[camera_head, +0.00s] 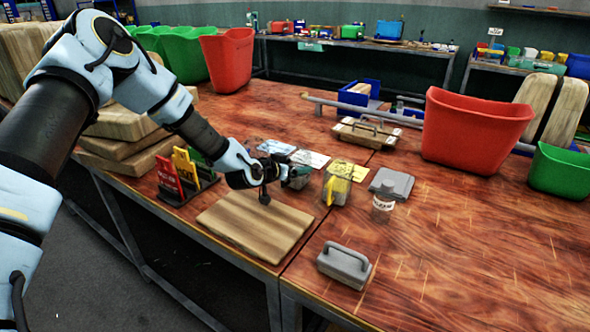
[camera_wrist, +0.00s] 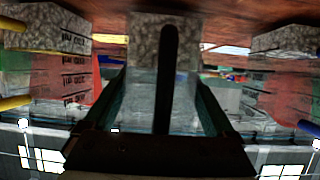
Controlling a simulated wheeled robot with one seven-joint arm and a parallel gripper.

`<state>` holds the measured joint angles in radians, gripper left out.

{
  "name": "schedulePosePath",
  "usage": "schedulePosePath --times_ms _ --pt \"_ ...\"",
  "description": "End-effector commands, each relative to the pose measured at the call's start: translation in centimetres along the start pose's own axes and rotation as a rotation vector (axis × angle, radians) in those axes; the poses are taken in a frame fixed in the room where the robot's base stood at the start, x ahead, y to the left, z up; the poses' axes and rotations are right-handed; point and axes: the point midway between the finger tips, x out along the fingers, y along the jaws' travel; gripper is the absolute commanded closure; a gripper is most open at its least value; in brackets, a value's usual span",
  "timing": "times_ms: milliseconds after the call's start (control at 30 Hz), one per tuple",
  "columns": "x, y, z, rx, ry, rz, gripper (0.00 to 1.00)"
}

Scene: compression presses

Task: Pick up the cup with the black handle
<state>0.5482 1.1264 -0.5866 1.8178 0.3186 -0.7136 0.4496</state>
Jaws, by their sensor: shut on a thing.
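The cup with the black handle shows in the wrist view as a clear body (camera_wrist: 150,58) with a speckled grey band (camera_wrist: 185,27) at the picture's top. Its black handle (camera_wrist: 167,75) stands upright in the picture between the fingers of my gripper (camera_wrist: 163,85), which is shut on the cup. In the head view my gripper (camera_head: 281,172) is at the cup (camera_head: 299,178), behind the wooden board, and partly hides it. I cannot tell whether the cup touches the table. A clear cup with a yellow handle (camera_head: 337,190) stands to its right.
A wooden board (camera_head: 255,225) lies in front of my gripper. Red and yellow signs (camera_head: 178,172) stand to its left. A grey press weight (camera_head: 344,265), a grey lid-like block (camera_head: 391,184) and a small bottle (camera_head: 382,208) are to the right.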

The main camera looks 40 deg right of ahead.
Motion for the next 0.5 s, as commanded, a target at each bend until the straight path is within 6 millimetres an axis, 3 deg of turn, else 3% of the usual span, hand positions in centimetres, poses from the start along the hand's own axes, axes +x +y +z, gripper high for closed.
schedulePosePath --times_ms 500 --pt "-1.9 0.0 -4.7 0.002 0.003 -0.001 0.76"
